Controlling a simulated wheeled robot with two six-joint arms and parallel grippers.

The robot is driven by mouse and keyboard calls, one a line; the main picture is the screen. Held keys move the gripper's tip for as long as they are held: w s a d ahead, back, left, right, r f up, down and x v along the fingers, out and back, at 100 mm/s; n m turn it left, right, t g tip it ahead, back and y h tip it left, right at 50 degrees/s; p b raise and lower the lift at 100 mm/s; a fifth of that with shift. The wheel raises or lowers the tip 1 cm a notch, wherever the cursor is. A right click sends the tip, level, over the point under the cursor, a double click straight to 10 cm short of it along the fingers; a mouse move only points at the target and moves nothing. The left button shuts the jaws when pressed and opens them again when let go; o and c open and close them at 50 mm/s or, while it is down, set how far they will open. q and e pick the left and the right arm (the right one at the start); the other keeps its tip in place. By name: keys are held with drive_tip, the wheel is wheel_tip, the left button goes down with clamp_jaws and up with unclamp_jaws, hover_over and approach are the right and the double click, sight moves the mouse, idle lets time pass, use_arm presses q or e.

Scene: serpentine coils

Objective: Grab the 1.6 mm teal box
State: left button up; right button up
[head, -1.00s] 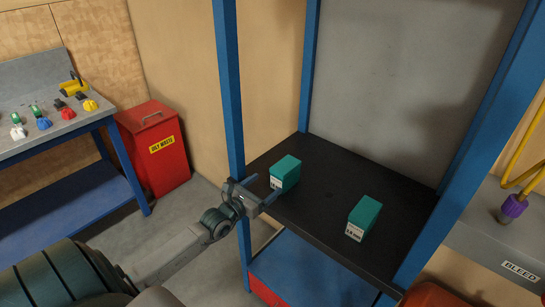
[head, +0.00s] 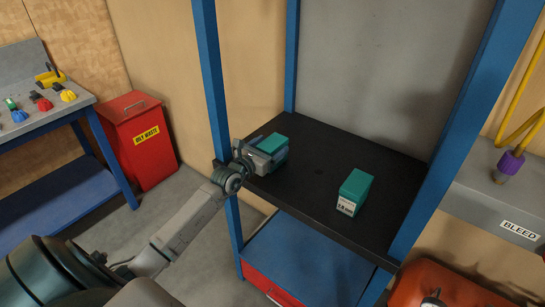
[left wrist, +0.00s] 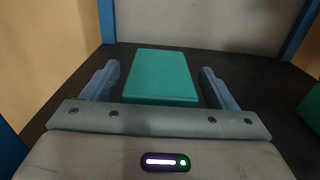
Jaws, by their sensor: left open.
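Two teal boxes lie on the black shelf (head: 325,155). The left teal box (head: 274,143) is at the shelf's left side; its label is hidden behind my gripper in the head view. My left gripper (head: 266,149) is open around this box. In the left wrist view, my left gripper's fingers (left wrist: 160,82) stand on either side of the left teal box (left wrist: 162,72), with a gap on each side. My right gripper is not in view.
Blue posts (head: 212,80) frame the shelf. A lower blue shelf (head: 305,262) is below. A red oily waste bin (head: 138,140) and a workbench (head: 55,125) with small coloured items are at left. A grey BLEED panel (head: 495,205) is at right. The shelf between the boxes is clear.

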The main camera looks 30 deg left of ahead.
use_arm(q)
drive_tip(key=shift+w+f, duration=0.1)
drive_tip(key=shift+w, duration=0.8)
drive_tip(key=shift+s, duration=0.1)
drive_tip(key=c, duration=1)
drive_tip(key=shift+c, duration=1)
drive_tip(key=shift+r, duration=0.2)
